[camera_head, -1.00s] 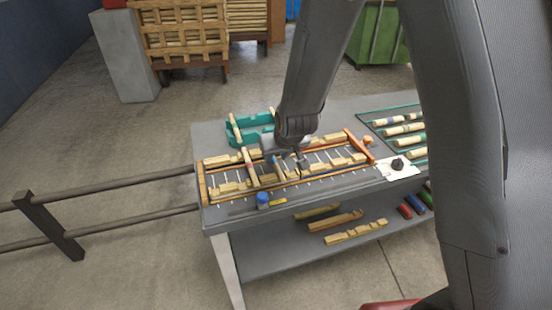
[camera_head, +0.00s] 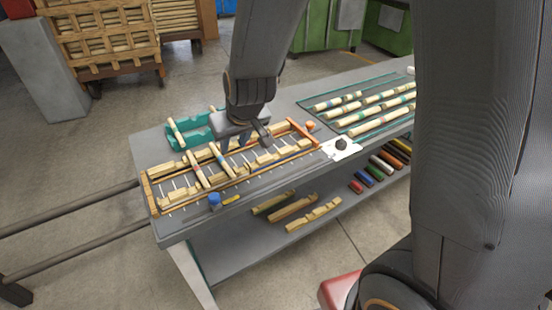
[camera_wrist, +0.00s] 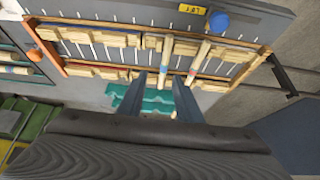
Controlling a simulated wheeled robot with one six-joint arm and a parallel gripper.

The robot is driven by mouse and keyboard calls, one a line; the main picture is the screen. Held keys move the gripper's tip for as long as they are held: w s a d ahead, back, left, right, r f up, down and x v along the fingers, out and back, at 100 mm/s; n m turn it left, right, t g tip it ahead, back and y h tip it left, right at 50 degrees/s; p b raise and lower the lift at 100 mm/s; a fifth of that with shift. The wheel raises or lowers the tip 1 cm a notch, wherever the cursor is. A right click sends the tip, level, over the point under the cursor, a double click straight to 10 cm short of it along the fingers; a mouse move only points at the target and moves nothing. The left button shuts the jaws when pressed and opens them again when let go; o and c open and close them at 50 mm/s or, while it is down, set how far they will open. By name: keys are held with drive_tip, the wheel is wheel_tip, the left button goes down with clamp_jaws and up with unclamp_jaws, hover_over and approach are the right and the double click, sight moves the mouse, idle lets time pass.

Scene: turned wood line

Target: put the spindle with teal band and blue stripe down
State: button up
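A pale wood spindle with a teal and blue marking (camera_head: 221,159) lies across the long wooden rack (camera_head: 150,192); it shows in the wrist view (camera_wrist: 166,57). A second spindle with a reddish band (camera_head: 196,172) lies across the rack to its left, and it also shows in the wrist view (camera_wrist: 197,62). My gripper (camera_head: 267,140) is above the rack, right of both spindles in the head view. In the wrist view my gripper (camera_wrist: 158,78) has its fingers apart and nothing held; the teal-marked spindle appears beyond the gap.
A teal cradle (camera_head: 200,134) with spindles stands behind the rack. Several banded spindles (camera_head: 380,120) lie on the table at right. A blue-capped pot (camera_head: 214,199) and a white card with a dark knob (camera_head: 341,146) sit near the front edge. Blanks (camera_head: 292,208) lie on the lower shelf.

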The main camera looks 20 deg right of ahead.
drive_tip(key=s+d+f+m+g+h+b, duration=0.1)
drive_tip(key=s+d+m+g, duration=0.2)
drive_tip(key=s+d, duration=1)
drive_tip(key=shift+s+d+f+g+h, duration=0.3)
drive_tip(key=shift+s+g, duration=0.4)
drive_tip(key=shift+s, duration=0.4)
